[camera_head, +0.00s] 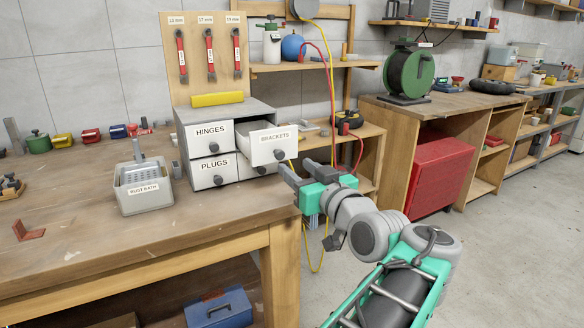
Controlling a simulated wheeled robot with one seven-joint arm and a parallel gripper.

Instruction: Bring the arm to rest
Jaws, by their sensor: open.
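My gripper (306,169), with grey fingers on a green body, is in the camera_head view just right of the wooden workbench (205,222). It is open, and I see nothing between its fingers. My arm reaches up to it from the lower right. The gripper is in front of and to the right of the open drawer labelled BRACKETS (270,146), which sticks out of a small grey cabinet (238,112). The gap between the fingers and the drawer is hard to judge.
Drawers labelled HINGES (211,133) and PLUGS (214,170) are shut. A grey bin marked RUST BATH (143,190) stands left of them. A green hose reel (409,75) stands on a second bench above a red cabinet (442,165). Bare floor lies at right.

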